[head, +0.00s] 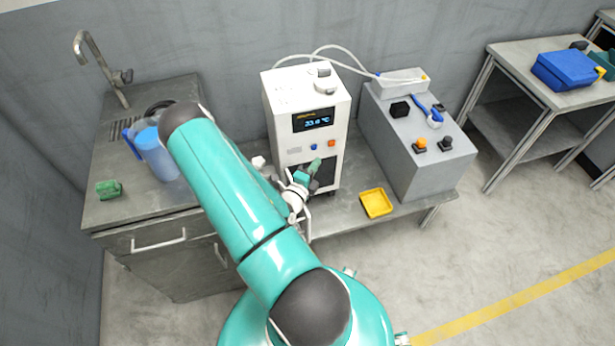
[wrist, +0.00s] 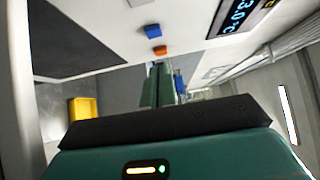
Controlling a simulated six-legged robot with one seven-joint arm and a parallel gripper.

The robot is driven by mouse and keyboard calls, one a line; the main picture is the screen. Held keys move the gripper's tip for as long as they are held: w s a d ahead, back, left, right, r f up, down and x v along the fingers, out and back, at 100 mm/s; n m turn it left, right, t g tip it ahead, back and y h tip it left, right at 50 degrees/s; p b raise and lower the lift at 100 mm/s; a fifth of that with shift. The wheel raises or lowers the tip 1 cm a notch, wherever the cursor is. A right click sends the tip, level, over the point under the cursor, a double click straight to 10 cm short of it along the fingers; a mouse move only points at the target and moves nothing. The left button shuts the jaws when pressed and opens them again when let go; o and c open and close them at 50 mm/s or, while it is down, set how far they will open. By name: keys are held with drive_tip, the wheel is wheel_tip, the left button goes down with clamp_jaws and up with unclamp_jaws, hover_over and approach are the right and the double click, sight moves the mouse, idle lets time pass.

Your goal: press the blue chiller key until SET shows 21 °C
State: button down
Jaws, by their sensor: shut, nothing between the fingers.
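The white chiller (head: 283,112) stands on the bench, its front facing me. Its dark display (head: 313,119) shows blue digits that look like 23.0 °C; the wrist view shows part of this display (wrist: 238,18), tilted, with "3.0" legible. The blue key (head: 313,147) is left of an orange key (head: 331,143) below the display. In the wrist view the blue key (wrist: 153,32) lies just beyond the orange key (wrist: 160,50). My gripper (head: 316,163) is shut and empty, just below the keys in the head view. Its green fingertips (wrist: 159,68) appear apart from the blue key.
A yellow tray (head: 376,202) lies on the bench right of the chiller. A grey cabinet (head: 405,165) with keys and a blue-handled item stands further right. A blue jug (head: 152,150) and green sponge (head: 109,189) are by the sink at left. Hoses run behind the chiller.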

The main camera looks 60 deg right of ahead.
sight(314, 147)
drive_tip(key=shift+w+d, duration=1.4)
drive_tip(key=shift+d, duration=0.15)
